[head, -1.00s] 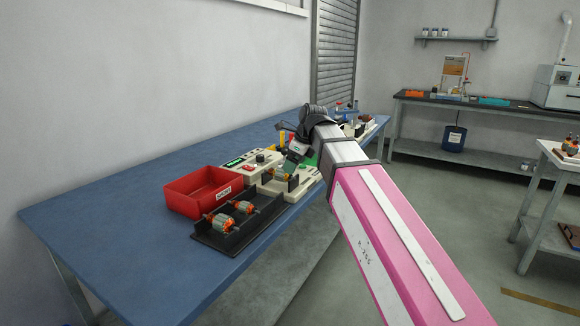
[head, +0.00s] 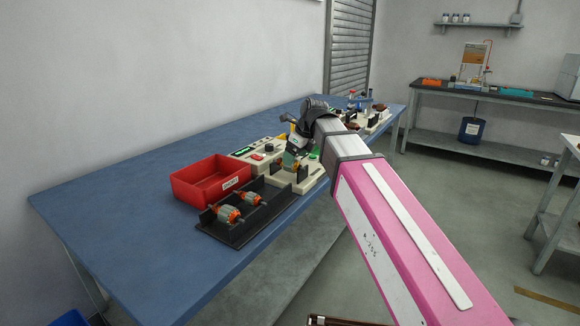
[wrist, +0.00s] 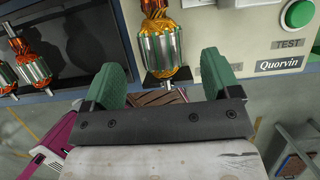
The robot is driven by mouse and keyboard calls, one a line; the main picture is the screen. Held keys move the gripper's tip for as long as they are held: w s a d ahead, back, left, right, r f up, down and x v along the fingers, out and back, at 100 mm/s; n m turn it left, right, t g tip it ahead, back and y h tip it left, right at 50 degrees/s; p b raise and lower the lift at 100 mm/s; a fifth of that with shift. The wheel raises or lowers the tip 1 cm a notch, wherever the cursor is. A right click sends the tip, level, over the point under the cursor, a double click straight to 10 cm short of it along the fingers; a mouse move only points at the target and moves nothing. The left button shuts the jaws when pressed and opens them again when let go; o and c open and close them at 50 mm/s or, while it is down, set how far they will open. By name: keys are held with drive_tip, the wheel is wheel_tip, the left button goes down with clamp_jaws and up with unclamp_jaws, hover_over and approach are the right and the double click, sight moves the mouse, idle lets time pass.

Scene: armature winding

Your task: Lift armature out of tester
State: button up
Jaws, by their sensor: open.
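The tester (head: 312,181) is a cream unit on the blue bench; the wrist view shows its green button, TEST label and Quorvin plate (wrist: 277,66). An armature (wrist: 158,45) with orange copper windings and a grey-green slotted core sits at the tester, its shaft pointing toward my gripper in the wrist view. My gripper (wrist: 160,68) is open, with one green finger on each side of the armature's lower end and visible gaps to both. In the head view my gripper (head: 296,148) is over the tester and partly hides the armature there.
A black tray (head: 262,222) with two more armatures (head: 229,213) lies in front of the tester. A red bin (head: 188,190) stands to the left. A cream meter unit (head: 250,153) is behind. The bench's left part is bare.

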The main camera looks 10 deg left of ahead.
drive_tip(key=shift+x, duration=2.35)
drive_tip(key=shift+w+a+r, duration=0.1)
drive_tip(key=shift+w, duration=0.05)
drive_tip(key=c, duration=1.2)
drive_tip(key=shift+c, duration=0.2)
